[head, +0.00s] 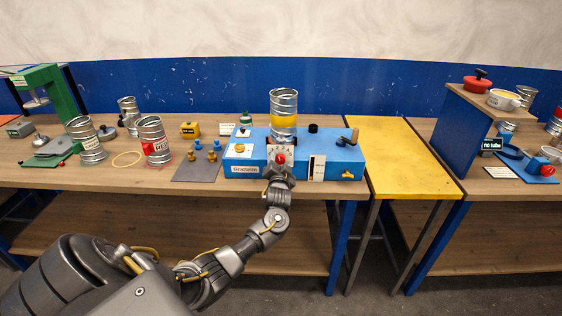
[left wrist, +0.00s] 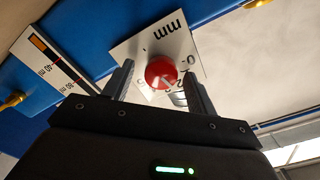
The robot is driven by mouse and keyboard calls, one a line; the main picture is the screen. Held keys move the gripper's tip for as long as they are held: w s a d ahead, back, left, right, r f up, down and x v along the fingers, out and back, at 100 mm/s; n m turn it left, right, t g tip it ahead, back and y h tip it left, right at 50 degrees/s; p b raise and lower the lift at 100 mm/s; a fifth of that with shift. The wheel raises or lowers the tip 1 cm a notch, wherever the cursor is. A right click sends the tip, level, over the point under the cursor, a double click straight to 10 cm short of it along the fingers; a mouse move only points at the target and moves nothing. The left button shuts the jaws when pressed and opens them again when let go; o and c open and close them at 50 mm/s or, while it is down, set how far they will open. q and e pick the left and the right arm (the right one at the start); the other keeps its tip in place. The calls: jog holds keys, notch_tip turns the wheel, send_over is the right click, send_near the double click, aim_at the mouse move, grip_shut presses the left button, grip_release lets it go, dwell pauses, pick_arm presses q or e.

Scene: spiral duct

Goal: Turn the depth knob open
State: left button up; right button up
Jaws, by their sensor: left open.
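The depth knob (head: 281,159) is a small red knob on a white dial plate at the front of a blue machine (head: 344,153). In the left wrist view the red knob (left wrist: 161,71) has a white pointer mark, and its plate (left wrist: 152,41) reads "mm" with partly hidden numbers. My left gripper (head: 280,170) is in front of the dial. In the left wrist view its two fingers (left wrist: 158,70) are open, one on each side of the knob, with gaps showing. Whether the fingertips are level with the knob in depth is unclear. My right gripper is not in view.
A metal duct piece with a yellow band (head: 283,122) stands upright behind the dial. A white scale plate (head: 317,168) is just right of the knob. The yellow table (head: 392,165) at right is clear.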

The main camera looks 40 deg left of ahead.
pick_arm(q)
jog(key=shift+w+a, duration=0.25)
jog(key=shift+w, duration=0.05)
jog(key=shift+c, duration=0.4)
jog(key=c, duration=0.7)
jog(key=shift+d, duration=0.2)
jog(key=shift+c, duration=1)
jog(key=shift+a, duration=0.15)
